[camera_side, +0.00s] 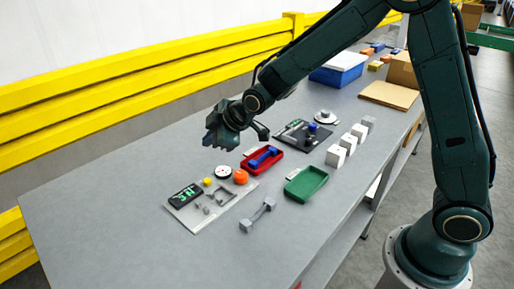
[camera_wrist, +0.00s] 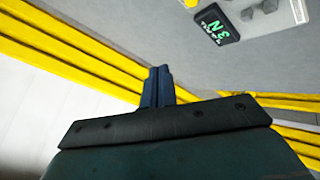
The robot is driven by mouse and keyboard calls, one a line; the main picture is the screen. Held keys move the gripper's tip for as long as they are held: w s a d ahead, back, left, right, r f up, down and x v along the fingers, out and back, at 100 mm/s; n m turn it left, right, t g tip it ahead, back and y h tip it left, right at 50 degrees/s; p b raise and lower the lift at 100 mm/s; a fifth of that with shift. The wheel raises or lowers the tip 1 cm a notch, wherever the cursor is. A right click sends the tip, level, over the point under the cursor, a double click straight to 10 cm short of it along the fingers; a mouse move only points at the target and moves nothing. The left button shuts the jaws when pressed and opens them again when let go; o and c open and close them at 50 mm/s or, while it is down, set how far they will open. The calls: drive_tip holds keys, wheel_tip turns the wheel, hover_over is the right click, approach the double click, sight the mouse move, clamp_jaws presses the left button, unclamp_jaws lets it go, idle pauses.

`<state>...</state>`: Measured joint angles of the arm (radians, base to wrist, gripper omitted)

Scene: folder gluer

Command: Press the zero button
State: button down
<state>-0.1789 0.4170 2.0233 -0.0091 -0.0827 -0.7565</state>
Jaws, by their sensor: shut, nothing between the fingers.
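A light grey panel (camera_side: 215,210) lies on the table in the side view. It carries a dark display (camera_side: 185,195) with green characters, which also shows at the top of the wrist view (camera_wrist: 215,24), reading "3 N". Beside the display sit a small yellow button (camera_side: 208,182), a white round dial (camera_side: 223,172) and an orange knob (camera_side: 240,176). I cannot read which one is marked zero. My gripper (camera_side: 209,138) is raised above the table, behind the panel and apart from it. Its fingers (camera_wrist: 160,74) are shut together and empty.
A red tray (camera_side: 262,160) with a blue bar, a green tray (camera_side: 306,183) and a grey dumbbell-shaped part (camera_side: 257,215) lie near the panel. White blocks (camera_side: 347,143) and a dark fixture (camera_side: 303,134) stand further right. A yellow rail (camera_side: 130,95) runs behind the table.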

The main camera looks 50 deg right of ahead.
drive_tip(key=shift+w+a+f+n, duration=0.3)
drive_tip(key=shift+w+a+f, duration=0.1)
drive_tip(key=shift+w+f, duration=0.35)
drive_tip(key=shift+s+f, duration=0.1)
drive_tip(key=shift+f, duration=0.15)
drive_tip(key=shift+f, duration=4.2)
drive_tip(key=shift+f, duration=0.9)
drive_tip(key=shift+r, duration=0.9)
drive_tip(key=shift+r, duration=2.5)
